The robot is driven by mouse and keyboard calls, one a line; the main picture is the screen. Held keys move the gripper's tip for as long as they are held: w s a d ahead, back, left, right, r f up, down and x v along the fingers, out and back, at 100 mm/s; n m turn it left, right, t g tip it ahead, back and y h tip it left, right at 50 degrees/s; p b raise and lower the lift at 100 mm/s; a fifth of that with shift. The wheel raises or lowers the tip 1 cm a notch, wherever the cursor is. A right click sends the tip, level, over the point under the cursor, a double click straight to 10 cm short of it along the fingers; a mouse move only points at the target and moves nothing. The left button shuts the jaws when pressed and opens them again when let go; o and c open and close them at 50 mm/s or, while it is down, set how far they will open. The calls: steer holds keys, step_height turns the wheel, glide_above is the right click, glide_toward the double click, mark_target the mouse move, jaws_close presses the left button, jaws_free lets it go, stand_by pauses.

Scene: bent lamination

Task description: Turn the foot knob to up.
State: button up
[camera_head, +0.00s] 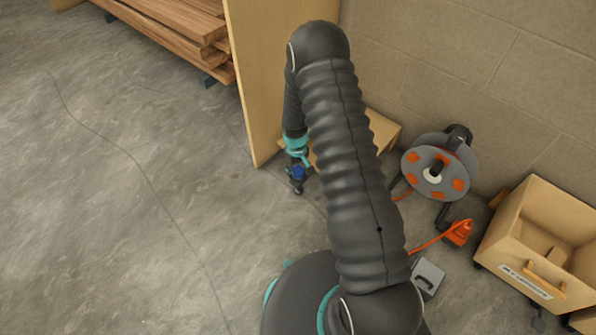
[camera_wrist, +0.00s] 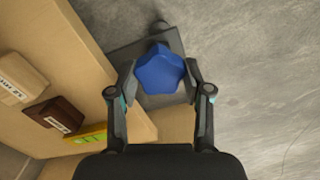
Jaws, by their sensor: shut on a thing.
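The foot knob (camera_wrist: 160,72) is a blue, star-shaped knob on a dark grey base plate at the foot of a wooden panel. In the wrist view, my gripper (camera_wrist: 163,78) has a finger on each side of the knob and is shut on it. In the head view, my gripper (camera_head: 297,172) is low by the panel's bottom corner, with the blue knob (camera_head: 299,173) partly showing at its fingers. My arm hides part of the panel and the floor behind it. I cannot read any position mark on the knob.
The wooden panel (camera_head: 252,95) stands beside my gripper. Stacked boards (camera_head: 185,30) lie at the upper left. A cable reel (camera_head: 437,168) and a wooden crate (camera_head: 525,255) stand at the right. Labelled blocks (camera_wrist: 55,115) lie left of the knob. The concrete floor at left is clear.

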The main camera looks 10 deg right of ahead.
steer(key=n, duration=0.6)
steer(key=shift+s+b, duration=0.1)
steer(key=shift+b, duration=0.25)
steer(key=n, duration=0.4)
steer(key=shift+n+p, duration=0.4)
steer(key=shift+n, duration=1.2)
steer(key=o, duration=1.2)
steer(key=shift+c, duration=0.2)
